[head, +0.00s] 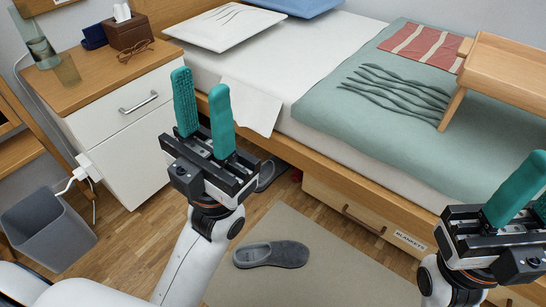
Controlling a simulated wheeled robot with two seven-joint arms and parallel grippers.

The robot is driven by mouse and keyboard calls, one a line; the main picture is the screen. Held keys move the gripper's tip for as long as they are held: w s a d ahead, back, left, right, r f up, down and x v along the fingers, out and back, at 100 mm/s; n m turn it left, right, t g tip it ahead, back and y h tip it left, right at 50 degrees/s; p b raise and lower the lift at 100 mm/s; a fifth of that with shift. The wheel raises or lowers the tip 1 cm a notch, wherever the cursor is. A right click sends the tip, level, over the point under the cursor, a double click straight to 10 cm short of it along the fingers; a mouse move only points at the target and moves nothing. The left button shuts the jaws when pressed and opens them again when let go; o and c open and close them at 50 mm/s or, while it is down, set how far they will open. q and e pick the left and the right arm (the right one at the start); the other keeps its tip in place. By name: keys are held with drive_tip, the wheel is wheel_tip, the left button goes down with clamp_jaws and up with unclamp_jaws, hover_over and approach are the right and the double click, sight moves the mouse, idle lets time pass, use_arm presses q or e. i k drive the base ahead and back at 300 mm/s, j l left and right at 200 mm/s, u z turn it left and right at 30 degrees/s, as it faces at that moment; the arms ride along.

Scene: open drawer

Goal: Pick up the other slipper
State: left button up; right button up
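A grey slipper (271,255) lies on the beige rug in the lower middle of the head view. A second grey slipper (266,174) is on the floor by the bed's side, partly hidden behind my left gripper. My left gripper (200,84) is raised, its two teal fingers apart with nothing between them. In the picture it stands above and left of the rug slipper and just left of the second one. My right gripper (526,195) is at the right edge, cut off by the frame, and its finger gap is unclear. No object shows in it.
The bed (290,60) with a drawer labelled "BLANKETS" (350,210) runs along the back and right. A wooden tray table (500,70) stands on it. A white nightstand (125,125) and a grey bin (48,232) are at left. The rug (330,275) is mostly clear.

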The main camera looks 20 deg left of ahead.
sight(271, 167)
drive_tip(key=j+z, duration=0.1)
drive_tip(key=z, duration=0.25)
drive_tip(key=j+z, duration=0.1)
drive_tip(key=z, duration=0.3)
drive_tip(key=j+z, duration=0.1)
drive_tip(key=z, duration=0.25)
drive_tip(key=k+j+z, duration=0.2)
drive_tip(key=j, duration=0.2)
drive_tip(key=j+z, duration=0.25)
drive_tip(key=j, duration=0.15)
drive_tip(key=k+j+z, duration=0.2)
drive_tip(key=j, duration=0.2)
drive_tip(key=k+j+z, duration=0.1)
drive_tip(key=j+z, duration=0.15)
drive_tip(key=k+j, duration=0.1)
drive_tip(key=j, duration=0.8)
drive_tip(key=k, duration=0.05)
